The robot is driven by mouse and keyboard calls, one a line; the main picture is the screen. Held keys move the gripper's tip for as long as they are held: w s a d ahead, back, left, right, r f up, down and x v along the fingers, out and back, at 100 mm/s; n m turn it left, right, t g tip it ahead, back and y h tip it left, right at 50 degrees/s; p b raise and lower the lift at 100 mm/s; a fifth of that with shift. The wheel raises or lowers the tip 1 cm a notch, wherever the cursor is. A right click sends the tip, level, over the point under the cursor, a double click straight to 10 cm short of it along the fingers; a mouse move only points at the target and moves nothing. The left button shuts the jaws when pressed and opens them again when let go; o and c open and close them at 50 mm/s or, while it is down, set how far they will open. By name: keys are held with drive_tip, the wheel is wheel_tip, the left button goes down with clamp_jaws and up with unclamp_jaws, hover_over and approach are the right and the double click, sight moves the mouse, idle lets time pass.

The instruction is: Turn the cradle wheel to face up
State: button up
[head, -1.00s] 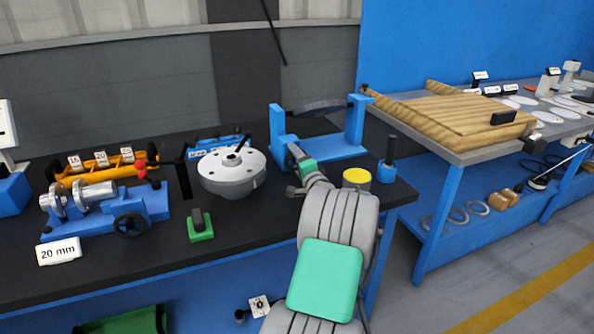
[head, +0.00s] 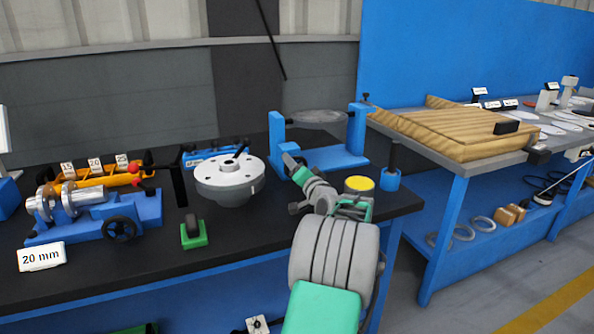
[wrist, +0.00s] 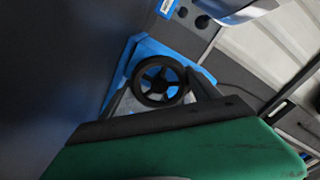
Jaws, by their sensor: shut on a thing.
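The blue cradle (head: 345,157) stands at the back right of the black bench, with two uprights. A grey disc (head: 320,117) hangs between them and shows as a thin ellipse, its face close to level. My gripper (head: 291,163) reaches to the foot of the left upright. In the wrist view a black spoked handwheel (wrist: 158,81) sits in front of a blue part, between dark finger parts; my gripper appears shut on it. The exact contact is hidden, and my gripper covers this spot in the head view.
A flanged grey shell (head: 229,178) stands left of my gripper. A yellow-topped cylinder (head: 358,187) and a blue holder with a black post (head: 390,172) stand close on the right. A green block (head: 193,232) and a blue fixture (head: 85,215) are farther left.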

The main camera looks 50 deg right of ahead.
drive_tip(key=shift+f, duration=0.25)
drive_tip(key=o, duration=1.1)
drive_tip(key=shift+s, duration=0.15)
drive_tip(key=shift+o, duration=1.3)
drive_tip(key=shift+r, duration=0.15)
drive_tip(key=v, duration=0.7)
drive_tip(key=shift+s+a+p, duration=0.2)
drive_tip(key=shift+s+p, duration=0.1)
drive_tip(key=shift+p, duration=0.05)
